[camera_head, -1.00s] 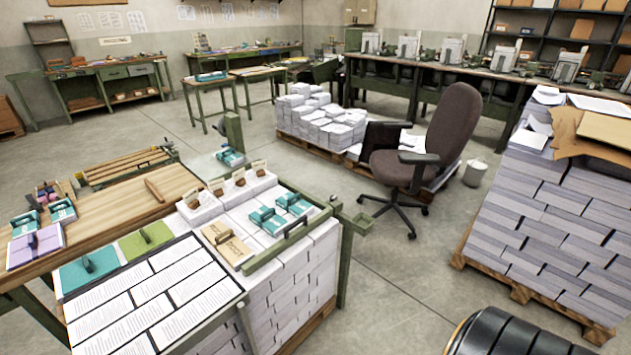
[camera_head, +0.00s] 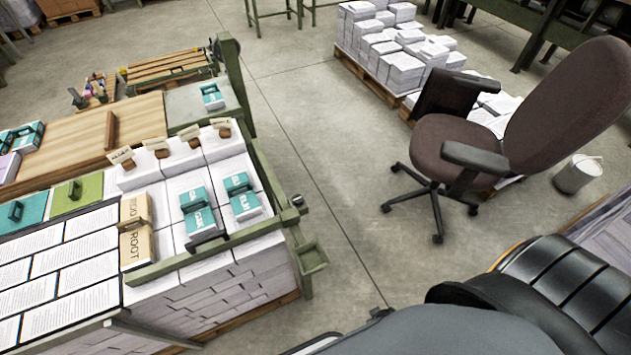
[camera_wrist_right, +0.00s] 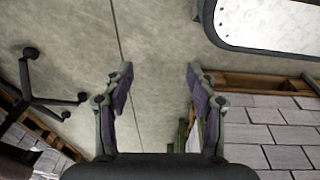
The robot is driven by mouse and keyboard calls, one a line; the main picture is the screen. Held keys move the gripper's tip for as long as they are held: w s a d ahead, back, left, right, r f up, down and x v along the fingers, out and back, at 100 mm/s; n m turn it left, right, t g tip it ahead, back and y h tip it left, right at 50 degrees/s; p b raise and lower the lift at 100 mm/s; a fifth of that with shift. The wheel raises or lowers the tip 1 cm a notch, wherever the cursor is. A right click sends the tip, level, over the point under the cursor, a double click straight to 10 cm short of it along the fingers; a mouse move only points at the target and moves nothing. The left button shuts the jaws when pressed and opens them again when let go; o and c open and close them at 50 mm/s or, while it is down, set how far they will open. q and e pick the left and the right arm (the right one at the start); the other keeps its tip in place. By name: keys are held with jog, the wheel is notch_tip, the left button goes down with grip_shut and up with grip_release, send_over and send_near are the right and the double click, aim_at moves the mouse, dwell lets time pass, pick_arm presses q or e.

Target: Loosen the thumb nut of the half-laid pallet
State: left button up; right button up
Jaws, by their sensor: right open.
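The half-laid pallet (camera_head: 262,311) stands at lower left in the head view, with stacked white sheets (camera_head: 200,295) inside a green frame (camera_head: 205,255). A small dark round knob, possibly the thumb nut (camera_head: 297,201), sits at the frame's right corner, above a green bracket (camera_head: 312,257). Its thread is too small to make out. Teal packets (camera_head: 240,195) and a tan ROOT packet (camera_head: 136,232) lie on the sheets. My right gripper (camera_wrist_right: 158,82) is open and empty in the right wrist view, over bare floor, apart from the knob. My left gripper is not in view.
Another pallet of paper (camera_head: 400,60) is behind. A wooden worktop (camera_head: 95,140) adjoins at left. Bare floor (camera_head: 345,225) separates pallet and chair.

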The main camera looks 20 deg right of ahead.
jog(key=w+r, duration=0.5)
jog(key=w, duration=0.2)
notch_tip(320, 180, up, 35)
jog(key=m+g, duration=0.1)
jog(key=m, duration=1.7)
send_over(297, 198)
jog(key=shift+y, duration=0.4)
notch_tip(297, 198, down, 10)
jog(key=shift+s+r, duration=0.1)
jog(key=c, duration=1.2)
